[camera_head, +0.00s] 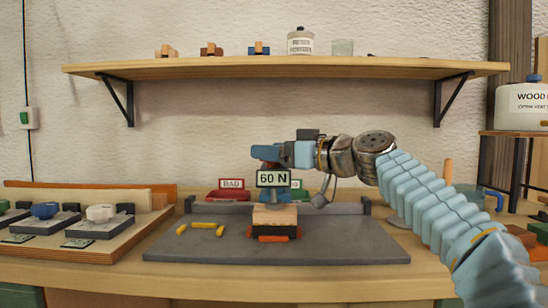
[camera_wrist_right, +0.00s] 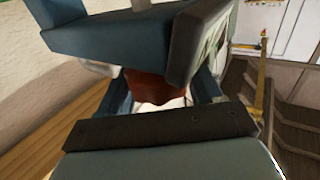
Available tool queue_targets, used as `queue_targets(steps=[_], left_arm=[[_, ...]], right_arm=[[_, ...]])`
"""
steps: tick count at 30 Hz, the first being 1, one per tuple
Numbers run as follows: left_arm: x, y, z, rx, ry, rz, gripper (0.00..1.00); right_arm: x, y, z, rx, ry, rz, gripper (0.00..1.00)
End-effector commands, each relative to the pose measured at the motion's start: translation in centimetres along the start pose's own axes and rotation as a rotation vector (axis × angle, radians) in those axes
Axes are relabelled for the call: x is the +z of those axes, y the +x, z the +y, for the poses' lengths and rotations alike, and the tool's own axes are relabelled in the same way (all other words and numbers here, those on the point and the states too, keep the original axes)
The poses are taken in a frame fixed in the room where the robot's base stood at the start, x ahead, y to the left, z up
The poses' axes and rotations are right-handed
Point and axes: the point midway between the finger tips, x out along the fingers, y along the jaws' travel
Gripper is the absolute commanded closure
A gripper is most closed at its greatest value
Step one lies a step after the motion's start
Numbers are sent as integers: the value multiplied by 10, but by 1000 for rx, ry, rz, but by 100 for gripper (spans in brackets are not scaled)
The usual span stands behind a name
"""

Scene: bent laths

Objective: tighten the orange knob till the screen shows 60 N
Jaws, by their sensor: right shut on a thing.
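The screen (camera_head: 273,179) in the middle of the bench reads 60 N. It sits on a small press above a wooden block (camera_head: 274,215). My right gripper (camera_head: 270,156) reaches in from the right at the top of the press, above the screen. In the right wrist view an orange-red thing, which looks like the knob (camera_wrist_right: 150,86), shows between the fingers of the right gripper. The gripper is shut on it. In the head view the fingers hide most of the knob. My left gripper is not in view.
A grey plate (camera_head: 330,246) lies under the press, with yellow pieces (camera_head: 207,225) on its left. A red tray marked BAD (camera_head: 230,190) stands behind. Boards with knobs (camera_head: 100,214) are at the left. A shelf (camera_head: 285,68) spans the wall above.

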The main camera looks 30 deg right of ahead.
Motion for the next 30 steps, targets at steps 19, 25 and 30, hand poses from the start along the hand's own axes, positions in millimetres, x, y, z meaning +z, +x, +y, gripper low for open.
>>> queue_targets(steps=[19, 25, 30], left_arm=[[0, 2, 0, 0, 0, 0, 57], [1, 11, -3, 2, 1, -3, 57], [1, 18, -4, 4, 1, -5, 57]], right_arm=[[1, -6, 0, -1, 0, -1, 15], [2, -44, 1, 1, -1, 1, 15], [2, -87, 1, 2, -1, 1, 15]])
